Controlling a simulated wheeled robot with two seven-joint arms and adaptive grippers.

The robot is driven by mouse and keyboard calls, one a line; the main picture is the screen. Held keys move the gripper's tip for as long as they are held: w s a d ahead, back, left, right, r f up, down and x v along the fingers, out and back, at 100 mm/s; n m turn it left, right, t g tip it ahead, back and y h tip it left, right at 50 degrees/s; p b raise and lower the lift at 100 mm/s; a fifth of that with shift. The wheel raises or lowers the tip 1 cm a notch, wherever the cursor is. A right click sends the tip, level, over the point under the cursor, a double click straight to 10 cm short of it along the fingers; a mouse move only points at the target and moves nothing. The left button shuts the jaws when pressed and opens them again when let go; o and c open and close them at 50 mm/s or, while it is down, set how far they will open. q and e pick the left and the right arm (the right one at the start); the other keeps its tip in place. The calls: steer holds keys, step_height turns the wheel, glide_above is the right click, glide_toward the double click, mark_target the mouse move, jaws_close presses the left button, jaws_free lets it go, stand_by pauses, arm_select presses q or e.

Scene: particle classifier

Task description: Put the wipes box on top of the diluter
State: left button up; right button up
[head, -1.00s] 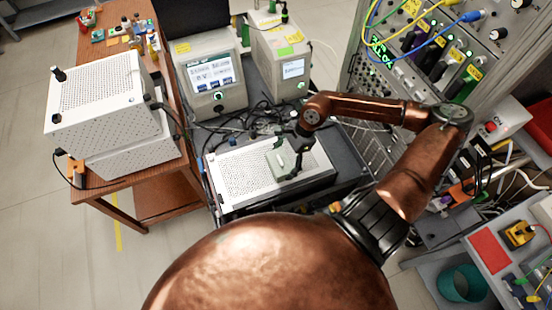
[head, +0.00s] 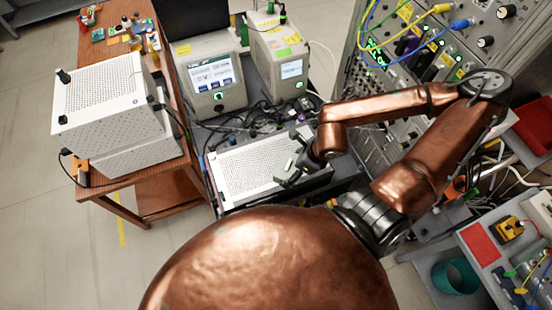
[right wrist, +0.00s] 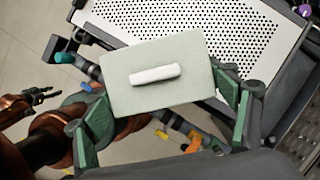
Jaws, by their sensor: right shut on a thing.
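The wipes box (right wrist: 157,75) is a small pale green box with a white strip on its top face. My right gripper (right wrist: 168,105) is shut on it, one finger at each side. In the head view the box (head: 284,163) is small and partly hidden by my right gripper (head: 292,172), over the right part of a white perforated case (head: 235,172). The case top also shows behind the box in the right wrist view (right wrist: 225,28). No label tells me which unit is the diluter. My left gripper (right wrist: 42,96) seems to show small at the left of that view.
Two instruments with screens (head: 210,78) (head: 280,68) stand behind the case, with loose cables between. A wooden table (head: 110,186) at left holds stacked white perforated boxes (head: 103,92). A rack with cables (head: 400,70) stands at right. Floor is open at far left.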

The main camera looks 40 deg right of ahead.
steer(key=w+f, duration=0.1)
steer(key=w, duration=0.1)
steer(key=w+d+f, duration=0.1)
steer(key=w, duration=0.3)
steer(key=shift+w+d+f, duration=0.3)
steer(key=shift+d+f, duration=0.05)
steer(key=shift+f, duration=0.05)
steer(key=p, duration=0.1)
glide_toward(274, 160)
steer(key=shift+w+a+f, duration=0.55)
steer(key=shift+w+a, duration=0.05)
steer(key=shift+a, duration=0.15)
steer(key=shift+w+d+f, duration=0.1)
steer(key=shift+w+f, duration=0.2)
steer(key=shift+f, duration=0.2)
step_height(274, 160, down, 3)
steer(key=shift+w+p, duration=0.1)
steer(key=shift+p, duration=0.9)
steer(key=shift+f, duration=0.2)
steer(key=o, duration=1.3)
steer(key=shift+d, duration=0.1)
